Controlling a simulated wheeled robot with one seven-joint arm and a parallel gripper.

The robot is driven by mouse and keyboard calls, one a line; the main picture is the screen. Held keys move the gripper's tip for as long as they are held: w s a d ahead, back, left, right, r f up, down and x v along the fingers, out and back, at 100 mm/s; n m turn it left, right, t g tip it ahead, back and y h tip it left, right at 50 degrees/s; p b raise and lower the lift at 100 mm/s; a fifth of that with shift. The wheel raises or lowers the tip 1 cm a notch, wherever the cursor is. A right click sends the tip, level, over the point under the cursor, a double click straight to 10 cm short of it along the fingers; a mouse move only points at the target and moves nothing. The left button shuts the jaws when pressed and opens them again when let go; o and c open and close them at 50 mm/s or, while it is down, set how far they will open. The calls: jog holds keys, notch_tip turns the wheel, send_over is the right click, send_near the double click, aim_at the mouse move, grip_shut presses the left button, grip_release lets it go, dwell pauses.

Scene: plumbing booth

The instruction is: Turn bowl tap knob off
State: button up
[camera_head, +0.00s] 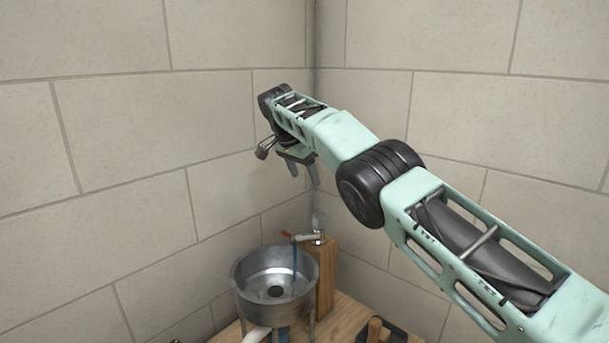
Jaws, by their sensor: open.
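The metal bowl (241,287) stands on thin legs on the wooden bench at the lower middle of the head view. A small tap (313,239) sits on top of a wooden post (327,272) at the bowl's right rear. The knob's turn position is too small to tell.
Tiled walls meet in a corner (315,70) close behind the tap and my gripper. The wooden bench (349,310) carries a dark tray with a wooden piece (377,331) at the right front. A white pipe (256,335) shows under the bowl.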

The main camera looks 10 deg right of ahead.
jog(key=n+y+b, duration=0.2)
jog(key=n+b, duration=0.3)
send_over(319, 215)
jog(key=s, duration=0.3)
jog(key=s+d+n+t+y+b, duration=0.1)
jog(key=s+n+t+y+b, duration=0.15)
jog(key=n+b, duration=0.4)
jog(key=w+f+p, duration=0.2)
jog(key=f, duration=0.3)
jog(key=w+f+n+p, duration=0.1)
jog(key=w+f+p, duration=0.1)
jog(key=f, duration=0.4)
jog(key=w+f+n+p, duration=0.1)
jog(key=f+p, duration=0.1)
jog(key=f, duration=0.3)
jog(key=shift+w+a+f+g+p, duration=0.15)
jog(key=shift+w+a+g+p, duration=0.1)
jog(key=shift+w+a+p, duration=0.15)
jog(key=c, duration=1)
